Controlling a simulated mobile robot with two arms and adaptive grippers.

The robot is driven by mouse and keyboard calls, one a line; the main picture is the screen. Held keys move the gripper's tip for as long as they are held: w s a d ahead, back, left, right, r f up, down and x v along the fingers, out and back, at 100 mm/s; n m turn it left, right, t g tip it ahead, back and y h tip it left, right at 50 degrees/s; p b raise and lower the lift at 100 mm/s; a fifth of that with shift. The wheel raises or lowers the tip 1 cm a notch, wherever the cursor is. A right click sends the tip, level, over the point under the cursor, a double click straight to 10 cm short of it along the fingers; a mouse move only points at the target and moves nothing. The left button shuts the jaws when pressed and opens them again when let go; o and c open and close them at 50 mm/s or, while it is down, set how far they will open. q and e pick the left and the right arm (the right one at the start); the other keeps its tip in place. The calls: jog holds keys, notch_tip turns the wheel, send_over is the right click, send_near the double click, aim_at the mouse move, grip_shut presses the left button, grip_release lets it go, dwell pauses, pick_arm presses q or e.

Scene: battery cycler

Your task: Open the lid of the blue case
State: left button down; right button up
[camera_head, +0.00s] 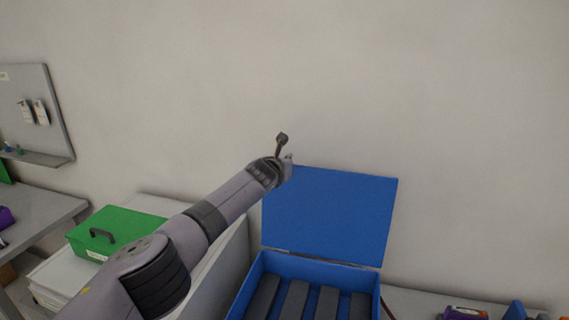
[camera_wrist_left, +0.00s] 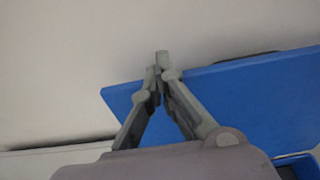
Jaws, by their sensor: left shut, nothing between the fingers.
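The blue case (camera_head: 257,283) stands at the lower middle of the head view, with several dark grey bars inside. Its lid (camera_head: 330,213) stands raised and upright on the far side, so the inside shows. My left gripper (camera_head: 282,138) is at the lid's upper left corner, partly above it. In the left wrist view, the fingertips of my left gripper (camera_wrist_left: 162,64) are together with nothing between them, at the edge of the blue lid (camera_wrist_left: 250,95). I cannot tell whether they touch it. My right gripper is not in view.
A green case (camera_head: 118,232) with a dark handle sits left of my left arm. A grey bench (camera_head: 40,212) and a pegboard (camera_head: 52,105) are further left. Small purple and blue items (camera_head: 464,313) lie at the lower right. A plain wall rises behind.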

pick_arm(q)
jog(key=v, duration=1.2)
jog(key=s+d+f+n+g, duration=0.3)
jog(key=s+f+n+g, duration=0.2)
jog(key=s+f+n, duration=1.3)
jog(key=s+a+f+n+g+y, duration=0.1)
jog(key=s+a+f+n+g, duration=0.1)
jog(key=s+a+f+n, duration=0.55)
jog(key=s+a+f+n+g+y, duration=0.25)
jog(key=s+a+n, duration=0.45)
jog(key=s, duration=0.7)
jog(key=s+a+f+n+g+y, duration=0.1)
jog(key=s+a+f+n, duration=0.45)
jog(key=s+a, duration=0.4)
notch_tip(320, 180, down, 33)
jog(key=s+g+b, duration=0.1)
jog(key=s+b, duration=0.1)
jog(key=b, duration=0.5)
jog(key=s+a+f+g+b, duration=0.1)
jog(key=s+f+b, duration=0.3)
jog(key=s+f, duration=1.2)
notch_tip(320, 180, down, 4)
jog(key=shift+s+a+f+m, duration=0.2)
jog(key=shift+s+a+m, duration=0.2)
jog(key=shift+a, duration=0.05)
